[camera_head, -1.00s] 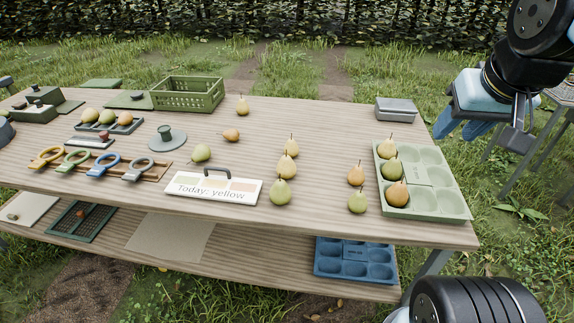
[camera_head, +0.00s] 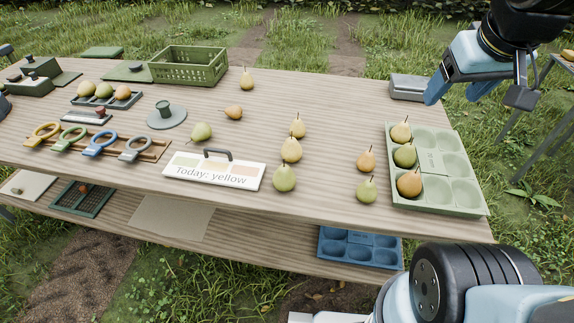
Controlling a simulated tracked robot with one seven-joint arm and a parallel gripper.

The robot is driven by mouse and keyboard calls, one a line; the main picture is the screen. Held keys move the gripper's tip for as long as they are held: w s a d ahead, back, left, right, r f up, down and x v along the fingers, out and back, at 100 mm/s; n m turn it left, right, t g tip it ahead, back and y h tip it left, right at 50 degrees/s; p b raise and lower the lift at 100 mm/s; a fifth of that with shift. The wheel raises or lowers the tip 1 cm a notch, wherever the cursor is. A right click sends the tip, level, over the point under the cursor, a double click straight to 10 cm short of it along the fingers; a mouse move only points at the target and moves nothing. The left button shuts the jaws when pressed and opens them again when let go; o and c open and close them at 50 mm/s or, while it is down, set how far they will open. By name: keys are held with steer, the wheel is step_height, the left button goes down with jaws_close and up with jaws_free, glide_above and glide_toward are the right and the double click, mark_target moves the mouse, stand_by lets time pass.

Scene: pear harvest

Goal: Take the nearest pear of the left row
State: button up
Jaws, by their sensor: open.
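The left row on the table holds three pears, one behind another. The nearest is a green pear (camera_head: 284,178), upright with its stem up. Behind it stand a yellow-green pear (camera_head: 291,149) and a smaller yellow pear (camera_head: 298,127). The right row has an orange-yellow pear (camera_head: 366,159) and a nearer green pear (camera_head: 366,190). My gripper (camera_head: 456,93) is at the upper right, its blue fingers apart and empty. It appears above the table's right end, well to the right of and beyond the left row.
A pale green tray (camera_head: 460,165) with three pears in its left column lies at the right. A grey box (camera_head: 408,88) is behind the tray. Loose pears (camera_head: 202,132) lie farther left.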

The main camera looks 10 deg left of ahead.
steer(key=o, duration=0.5)
steer(key=w+a+f+n, duration=0.1)
steer(key=w+a+n, duration=0.1)
steer(key=n, duration=0.1)
steer(key=w+a+f+n+g, duration=0.1)
steer(key=w+a+f+n, duration=0.1)
steer(key=n, duration=0.1)
steer(key=w+a+f+n, duration=0.1)
steer(key=w+a+n, duration=0.1)
steer(key=a, duration=0.1)
steer(key=shift+w+f+n+g, duration=0.15)
steer(key=shift+n+g, duration=0.15)
steer(key=shift+n, duration=0.1)
steer(key=n+g, duration=0.4)
steer(key=n, duration=1.6)
glide_toward(286, 167)
steer(key=shift+d+f, duration=0.25)
steer(key=shift+a+f+n, duration=0.2)
steer(key=shift+f+n, duration=0.3)
steer(key=shift+f, duration=0.15)
step_height(286, 167, down, 8)
steer(key=shift+r, duration=0.2)
steer(key=shift+a+f, duration=0.15)
steer(key=shift+f, duration=1.15)
steer(key=shift+a+f, duration=0.15)
steer(key=shift+f, duration=1.2)
